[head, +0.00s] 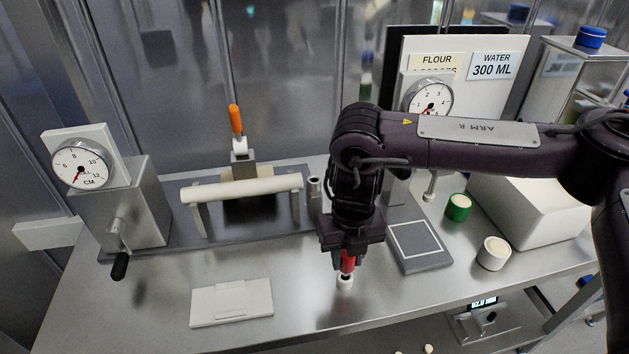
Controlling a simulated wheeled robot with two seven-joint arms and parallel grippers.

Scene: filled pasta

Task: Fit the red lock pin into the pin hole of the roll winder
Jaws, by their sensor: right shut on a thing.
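The red lock pin (348,262) is upright in the jaws of my right gripper (349,250), which comes down from above and is shut on it. A small white cylindrical piece (345,283) shows directly under the red part; I cannot tell whether it belongs to the pin or is a separate holder. The roll winder (140,205) stands left of the gripper, with a dial marked CM, a crank handle and a white roll (242,188) on supports. I cannot make out its pin hole. My left gripper is not in view.
An orange-handled lever (236,120) rises behind the roll. A white block (231,302) lies at the table front. A grey pad with a white square (417,245), a green cup (458,207), a white cup (493,253) and a pale box (530,212) are to the right.

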